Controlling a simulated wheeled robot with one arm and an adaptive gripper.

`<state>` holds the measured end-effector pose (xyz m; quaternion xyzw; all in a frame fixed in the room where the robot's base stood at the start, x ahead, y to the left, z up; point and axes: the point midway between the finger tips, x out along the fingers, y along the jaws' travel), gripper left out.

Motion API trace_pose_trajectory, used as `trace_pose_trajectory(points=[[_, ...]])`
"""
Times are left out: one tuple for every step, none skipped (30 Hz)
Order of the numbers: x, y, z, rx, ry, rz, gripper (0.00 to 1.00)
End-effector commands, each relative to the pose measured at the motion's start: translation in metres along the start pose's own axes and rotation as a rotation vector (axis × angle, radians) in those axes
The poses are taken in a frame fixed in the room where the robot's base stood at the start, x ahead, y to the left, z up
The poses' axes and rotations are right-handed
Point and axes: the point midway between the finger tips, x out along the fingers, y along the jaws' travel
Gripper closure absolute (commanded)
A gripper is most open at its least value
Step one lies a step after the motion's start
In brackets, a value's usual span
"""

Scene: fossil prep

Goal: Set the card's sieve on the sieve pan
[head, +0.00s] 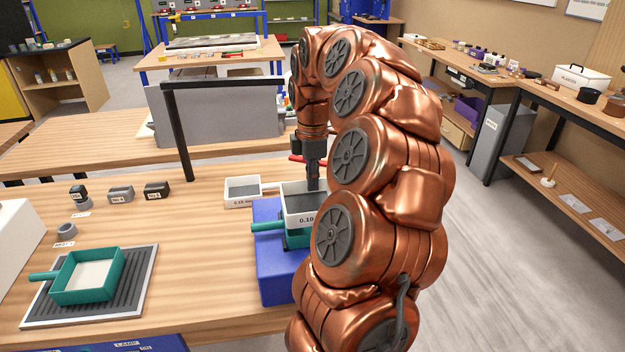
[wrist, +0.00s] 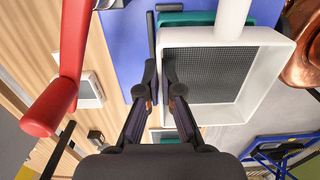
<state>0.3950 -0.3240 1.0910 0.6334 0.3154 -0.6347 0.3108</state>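A white square sieve with a dark mesh (head: 302,207), its label starting "0.10", is above a teal pan (head: 268,227) on a blue base. I cannot tell whether the sieve touches the pan. My gripper (head: 313,186) points down at its rim. In the wrist view my gripper (wrist: 160,75) has one finger on each side of the sieve's left wall, closed on it, beside the mesh (wrist: 208,75). A second white sieve marked "0.15" (head: 242,191) lies on the table behind. Another teal pan (head: 88,277) with a pale inside rests on a ribbed mat. My arm hides the right of the base.
The blue base (head: 275,275) stands at the table's front. The ribbed mat (head: 140,290) lies front left. Small dark and grey blocks (head: 121,195) with labels stand at the left. A black post frame (head: 185,130) rises behind. The table between mat and base is clear.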

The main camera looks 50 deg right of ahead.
Motion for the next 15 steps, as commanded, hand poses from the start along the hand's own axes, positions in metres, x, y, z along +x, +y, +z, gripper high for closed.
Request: trace_pose_trajectory(points=[[0.0, 0.0, 0.0, 0.0, 0.0, 0.0, 1.0], [0.0, 0.0, 0.0, 0.0, 0.0, 0.0, 1.0], [0.0, 0.0, 0.0, 0.0, 0.0, 0.0, 1.0], [0.0, 0.0, 0.0, 0.0, 0.0, 0.0, 1.0], [0.001, 0.0, 0.0, 0.0, 0.0, 0.0, 1.0], [0.002, 0.0, 0.0, 0.0, 0.0, 0.0, 1.0], [0.002, 0.0, 0.0, 0.0, 0.0, -0.001, 1.0], [0.003, 0.0, 0.0, 0.0, 0.0, -0.001, 1.0], [0.004, 0.0, 0.0, 0.0, 0.0, -0.001, 1.0], [0.005, 0.0, 0.0, 0.0, 0.0, -0.001, 1.0], [0.006, 0.0, 0.0, 0.0, 0.0, -0.001, 1.0], [0.008, 0.0, 0.0, 0.0, 0.0, -0.002, 1.0], [0.009, 0.0, 0.0, 0.0, 0.0, -0.002, 1.0], [0.01, 0.0, 0.0, 0.0, 0.0, -0.002, 1.0], [0.011, 0.0, 0.0, 0.0, 0.0, -0.002, 1.0]])
